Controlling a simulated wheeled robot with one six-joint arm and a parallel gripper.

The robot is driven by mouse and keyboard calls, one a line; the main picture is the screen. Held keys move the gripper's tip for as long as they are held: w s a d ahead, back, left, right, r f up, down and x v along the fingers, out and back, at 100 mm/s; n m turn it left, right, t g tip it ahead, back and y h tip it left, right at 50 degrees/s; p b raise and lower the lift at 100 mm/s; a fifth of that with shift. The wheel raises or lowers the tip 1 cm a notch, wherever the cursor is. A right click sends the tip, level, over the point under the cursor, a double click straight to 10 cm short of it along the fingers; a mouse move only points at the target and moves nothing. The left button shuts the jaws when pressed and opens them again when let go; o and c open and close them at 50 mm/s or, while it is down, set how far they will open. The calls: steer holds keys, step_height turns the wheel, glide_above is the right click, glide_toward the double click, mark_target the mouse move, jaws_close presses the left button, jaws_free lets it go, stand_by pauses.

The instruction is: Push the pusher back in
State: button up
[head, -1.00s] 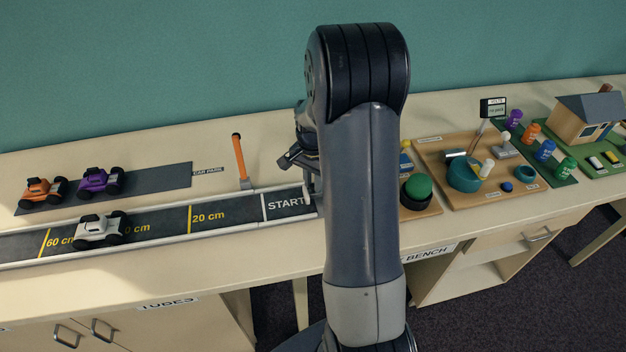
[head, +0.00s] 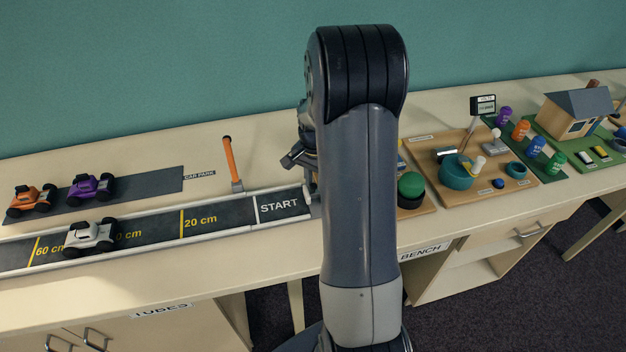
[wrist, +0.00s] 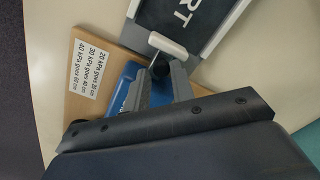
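The pusher (wrist: 167,45) shows in the wrist view as a white crossbar on a thin rod. It stands at the START end of the dark track (wrist: 190,18), out in front of a blue launcher body (wrist: 125,85) on a wooden board. My gripper (wrist: 161,71) points at it, with its two fingers apart just behind the crossbar. A dark round part and some blue show between the fingers. I cannot tell whether the fingers touch anything. In the head view my arm hides the launcher and most of my gripper; only a piece of it shows at the arm's left edge.
A white car (head: 90,237) stands on the track (head: 225,220). Orange (head: 32,200) and purple (head: 90,188) cars are parked behind it. An orange-handled post (head: 231,163) stands behind the track.

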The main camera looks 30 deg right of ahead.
steer(key=shift+o, duration=1.1)
